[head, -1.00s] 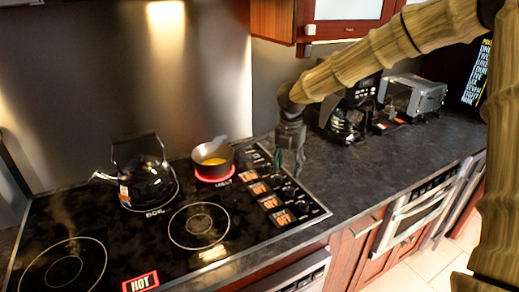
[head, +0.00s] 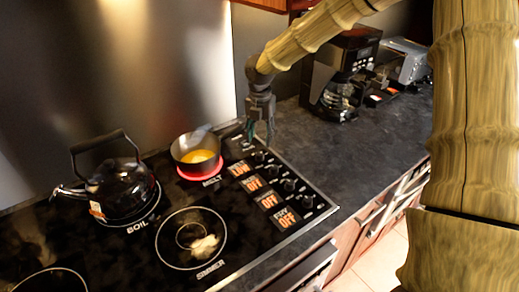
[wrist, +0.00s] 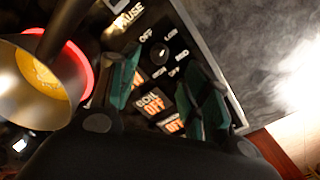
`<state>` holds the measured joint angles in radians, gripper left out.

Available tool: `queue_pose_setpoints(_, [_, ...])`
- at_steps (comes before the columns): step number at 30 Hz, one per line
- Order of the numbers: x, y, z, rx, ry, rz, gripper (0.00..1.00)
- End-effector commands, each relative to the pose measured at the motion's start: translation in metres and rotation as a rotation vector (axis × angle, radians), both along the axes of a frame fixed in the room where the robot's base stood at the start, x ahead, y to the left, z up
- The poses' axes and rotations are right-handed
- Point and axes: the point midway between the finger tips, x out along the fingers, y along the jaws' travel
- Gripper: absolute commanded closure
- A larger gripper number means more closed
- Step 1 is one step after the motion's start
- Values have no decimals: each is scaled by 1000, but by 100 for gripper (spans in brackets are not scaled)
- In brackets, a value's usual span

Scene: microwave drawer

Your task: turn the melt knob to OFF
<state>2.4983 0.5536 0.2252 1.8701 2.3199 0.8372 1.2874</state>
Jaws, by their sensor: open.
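The melt knob (head: 259,156) is a small black knob at the far end of the row on the stove's right side. My gripper (head: 260,135) points down above it. In the wrist view the fingers of my gripper (wrist: 162,62) are open and apart, with a black knob (wrist: 160,53) seen between them. Marks OFF, LOW, MED and HIGH ring that knob; its setting is too small to read surely. The far label (head: 240,169) glows ON; the other labels read OFF. The melt burner (head: 183,175) glows red under a pot (head: 182,150) of yellow stuff.
A black kettle (head: 118,190) stands on the boil burner. The simmer burner (head: 190,263) has a pale patch on it. More knobs (head: 289,186) run toward the front. A coffee maker (head: 340,75) stands at the back right. The counter (head: 350,150) right of the stove is clear.

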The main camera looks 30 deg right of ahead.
Motion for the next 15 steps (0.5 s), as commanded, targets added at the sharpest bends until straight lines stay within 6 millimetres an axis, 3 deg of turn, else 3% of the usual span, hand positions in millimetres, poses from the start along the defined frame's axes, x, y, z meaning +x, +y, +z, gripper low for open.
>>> queue_pose_setpoints(9, [0, 1, -46, -1, 3, 2, 53])
queue_pose_setpoints(15, [1, 2, -64, 0, 1, 2, 53])
